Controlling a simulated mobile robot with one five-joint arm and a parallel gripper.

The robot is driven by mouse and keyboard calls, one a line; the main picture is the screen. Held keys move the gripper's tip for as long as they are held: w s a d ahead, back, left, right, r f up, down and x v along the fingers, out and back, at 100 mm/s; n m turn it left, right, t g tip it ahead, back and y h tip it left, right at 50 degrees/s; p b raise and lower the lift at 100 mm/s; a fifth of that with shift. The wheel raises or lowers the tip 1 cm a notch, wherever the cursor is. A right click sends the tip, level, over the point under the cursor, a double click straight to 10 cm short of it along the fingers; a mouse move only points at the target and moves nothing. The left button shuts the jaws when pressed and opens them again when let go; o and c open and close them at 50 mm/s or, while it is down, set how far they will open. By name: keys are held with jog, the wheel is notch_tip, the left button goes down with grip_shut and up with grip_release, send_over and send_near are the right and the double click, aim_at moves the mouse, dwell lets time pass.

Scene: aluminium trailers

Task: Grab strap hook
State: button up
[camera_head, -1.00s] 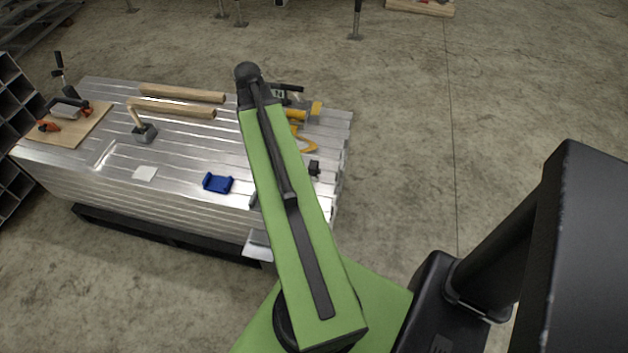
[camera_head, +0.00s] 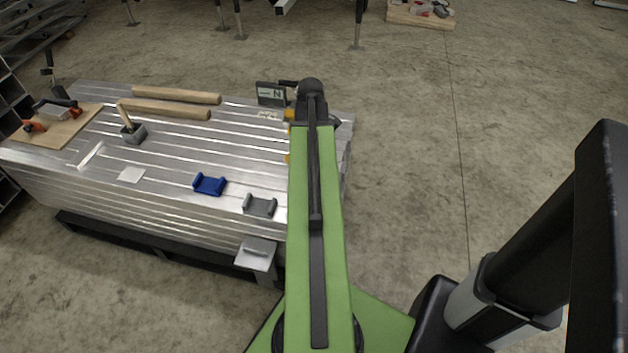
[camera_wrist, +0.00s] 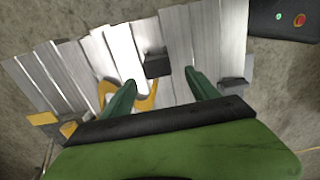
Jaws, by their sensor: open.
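In the wrist view my gripper (camera_wrist: 160,77) is open, with its two green fingers apart over the metal slats and nothing held between them. A yellow curved piece (camera_wrist: 146,103), which looks like the strap hook, lies on the slats, partly behind the left finger and the gripper body. A small black block (camera_wrist: 157,66) sits just beyond the fingertips, about between them. In the head view my arm hides the gripper and most of the yellow piece; only a sliver of yellow (camera_head: 289,115) shows beside the arm.
The aluminium stack (camera_head: 220,150) bears a blue bracket (camera_head: 210,184), a grey bracket (camera_head: 260,206), a mallet (camera_head: 131,131), wooden bars (camera_head: 170,108) and a dark box marked N (camera_head: 271,94). A wooden board (camera_head: 58,130) lies at its left.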

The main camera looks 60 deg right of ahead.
notch_tip(320, 180, down, 4)
jog(key=shift+f+b, duration=0.1)
jog(key=shift+b, duration=1.15)
jog(key=f+b, duration=0.5)
jog(key=shift+s+d, duration=0.25)
jog(key=shift+r, duration=0.1)
jog(key=shift+c, duration=0.3)
grip_shut()
